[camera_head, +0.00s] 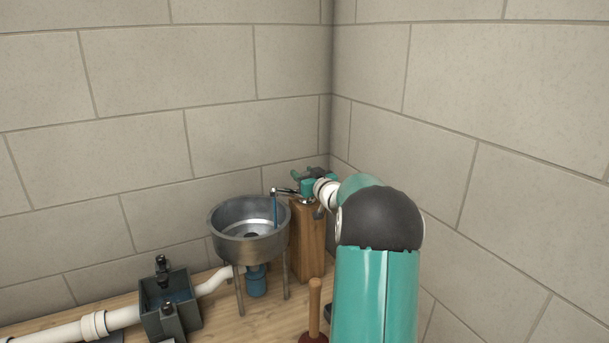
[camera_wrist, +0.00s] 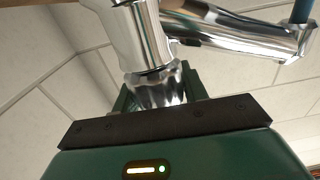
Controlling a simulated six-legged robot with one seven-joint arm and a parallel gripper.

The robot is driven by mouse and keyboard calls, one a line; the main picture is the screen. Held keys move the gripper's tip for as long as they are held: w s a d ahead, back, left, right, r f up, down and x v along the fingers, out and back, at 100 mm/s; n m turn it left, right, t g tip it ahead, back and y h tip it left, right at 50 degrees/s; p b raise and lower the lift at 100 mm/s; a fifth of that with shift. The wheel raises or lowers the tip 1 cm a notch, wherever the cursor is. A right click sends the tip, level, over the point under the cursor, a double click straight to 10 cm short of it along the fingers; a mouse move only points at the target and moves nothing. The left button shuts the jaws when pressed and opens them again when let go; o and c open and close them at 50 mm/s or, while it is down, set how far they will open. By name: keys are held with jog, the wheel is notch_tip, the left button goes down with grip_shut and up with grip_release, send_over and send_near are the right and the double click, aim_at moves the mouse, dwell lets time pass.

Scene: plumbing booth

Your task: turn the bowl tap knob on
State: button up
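The bowl tap is chrome and stands on a wooden post (camera_head: 308,238); its spout (camera_head: 284,191) reaches left over the metal bowl (camera_head: 250,243). In the wrist view the spout (camera_wrist: 245,38) and the fluted tap knob (camera_wrist: 155,90) show close up. A blue strand (camera_head: 275,211), which looks like water, runs from the spout tip down into the bowl. My gripper (camera_head: 308,187) is at the tap on top of the post. In the wrist view the green fingers of my gripper (camera_wrist: 156,98) lie against both sides of the knob. The finger pads are partly hidden.
A grey open box (camera_head: 170,303) with black fittings and white pipe (camera_head: 90,328) stands left of the bowl. A plunger (camera_head: 314,308) stands in front of the post. Block walls meet in the corner behind the tap. Bare wooden floor shows around the bowl's legs.

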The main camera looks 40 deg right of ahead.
jog(key=shift+c, duration=0.7)
jog(key=shift+n+y, duration=0.7)
jog(key=shift+y, duration=0.4)
jog(key=shift+a, duration=0.1)
jog(key=o, duration=1)
jog(key=s+a, duration=0.2)
jog(key=s, duration=1.1)
jog(key=shift+s, duration=0.35)
